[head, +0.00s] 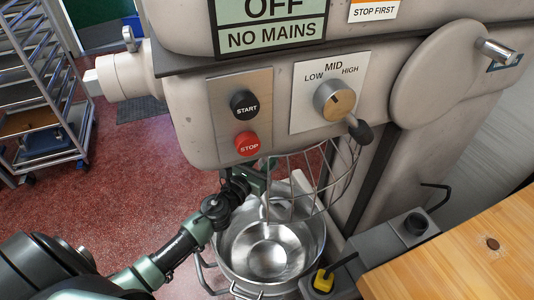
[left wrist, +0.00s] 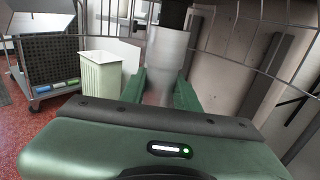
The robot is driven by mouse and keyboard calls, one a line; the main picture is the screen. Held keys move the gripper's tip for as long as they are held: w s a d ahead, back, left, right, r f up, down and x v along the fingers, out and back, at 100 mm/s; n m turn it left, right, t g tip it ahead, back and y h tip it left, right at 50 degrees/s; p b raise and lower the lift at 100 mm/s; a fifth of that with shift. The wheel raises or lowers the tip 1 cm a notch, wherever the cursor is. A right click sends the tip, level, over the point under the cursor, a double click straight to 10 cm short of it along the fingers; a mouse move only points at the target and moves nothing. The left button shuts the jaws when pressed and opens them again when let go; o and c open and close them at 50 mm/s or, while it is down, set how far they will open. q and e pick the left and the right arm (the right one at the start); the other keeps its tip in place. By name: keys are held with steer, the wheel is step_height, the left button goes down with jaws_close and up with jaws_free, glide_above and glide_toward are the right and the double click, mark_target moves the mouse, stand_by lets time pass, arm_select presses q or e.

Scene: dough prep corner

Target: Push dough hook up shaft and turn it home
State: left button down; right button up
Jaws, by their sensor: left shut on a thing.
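The dough hook shows in the left wrist view as a pale metal sleeve (left wrist: 165,55) between the two green fingers of my left gripper (left wrist: 160,90), which is shut on it. A dark shaft (left wrist: 175,14) meets the top of the sleeve; I cannot tell how far it goes in. In the head view my left gripper (head: 257,182) is under the mixer head (head: 190,125), above the steel bowl (head: 232,262). The hook's lower part is hard to make out there. My right gripper is in neither view.
A wire guard (head: 318,190) curves close around the right of my gripper. The mixer head carries START and STOP buttons and a speed knob (head: 334,98). A wooden table (head: 450,255) stands at right, a rack (head: 45,80) at left. A pale bin (left wrist: 101,80) shows in the left wrist view.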

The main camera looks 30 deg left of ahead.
arm_select(q)
steer(key=shift+r+n+y+p, duration=0.15)
steer(key=shift+n+y+p, duration=0.3)
steer(key=shift+n+y, duration=0.6)
steer(key=shift+y, duration=0.65)
steer(key=shift+d+n+g+y, duration=0.1)
steer(key=shift+n+g+y, duration=0.2)
steer(key=shift+n+y, duration=0.8)
steer(key=shift+m, duration=0.25)
steer(key=c, duration=0.9)
jaws_free()
steer(key=shift+c, duration=0.2)
steer(key=o, duration=0.3)
steer(key=shift+f, duration=0.35)
steer(key=o, duration=0.5)
steer(key=shift+o, duration=0.7)
steer(key=shift+r, duration=0.15)
